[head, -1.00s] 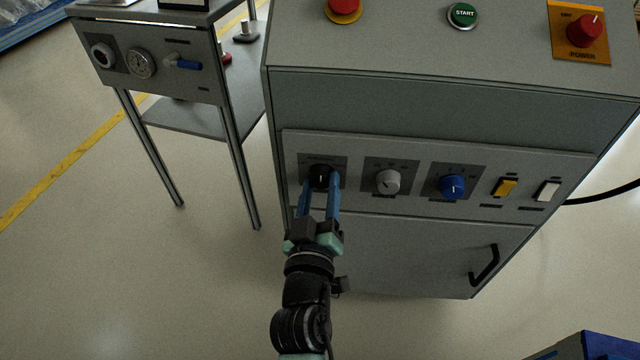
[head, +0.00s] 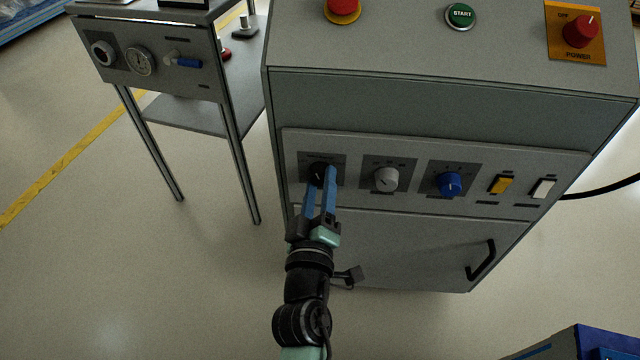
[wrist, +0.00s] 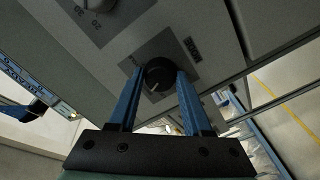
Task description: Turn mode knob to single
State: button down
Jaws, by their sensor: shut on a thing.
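The black mode knob (head: 318,171) is at the left end of the control panel in the head view, on a dark label plate. My gripper (head: 320,178) reaches it from below, with its blue fingers on either side of the knob. In the wrist view the black knob (wrist: 160,77) sits between the two blue fingertips (wrist: 158,76), and the gripper is shut on it. A white pointer mark shows on the knob. The fingers look rotated relative to the panel.
To the right on the panel are a grey knob (head: 386,179), a blue knob (head: 449,184), a yellow switch (head: 502,185) and a white switch (head: 543,188). A cabinet handle (head: 482,260) is below. A side table (head: 150,60) stands at left.

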jog(key=shift+c, duration=1.7)
grip_release()
jog(key=shift+s, duration=0.1)
jog(key=s+a, duration=0.1)
jog(key=s, duration=1.1)
jog(key=shift+s+a, duration=0.15)
jog(key=shift+s, duration=0.2)
